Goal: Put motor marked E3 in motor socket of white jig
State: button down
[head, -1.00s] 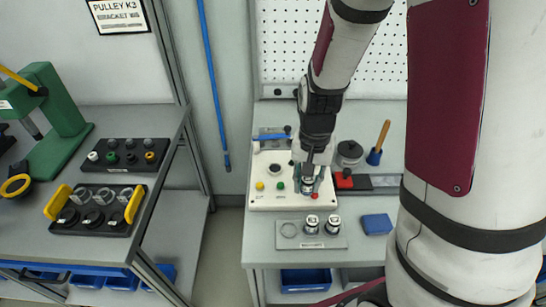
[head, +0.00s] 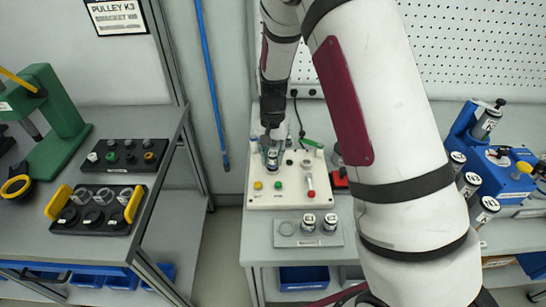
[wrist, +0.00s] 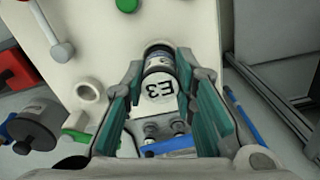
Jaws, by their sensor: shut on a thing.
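My gripper (head: 271,150) is shut on the motor marked E3 (wrist: 160,92), a silver cylinder with a white labelled top facing the wrist camera. The teal finger pads lie on either side of it. In the head view the motor (head: 272,162) is upright over the back left of the white jig (head: 262,200), where the motor socket is. The gripper and motor hide the socket in the head view. I cannot tell whether the motor's lower end is above the socket or inside it. The jig also fills the upper middle of the wrist view (wrist: 110,60).
The jig carries a yellow button (head: 258,185), a green button (head: 278,185) and a red-tipped lever (head: 310,190). In front, a grey plate (head: 290,240) holds two motors (head: 330,220) and an empty ring. A blue fixture (head: 500,165) with several motors stands at the right.

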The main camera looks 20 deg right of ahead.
jog(key=shift+f, duration=0.45)
jog(key=shift+f, duration=0.2)
jog(key=c, duration=1.3)
grip_release()
jog(key=shift+r, duration=0.1)
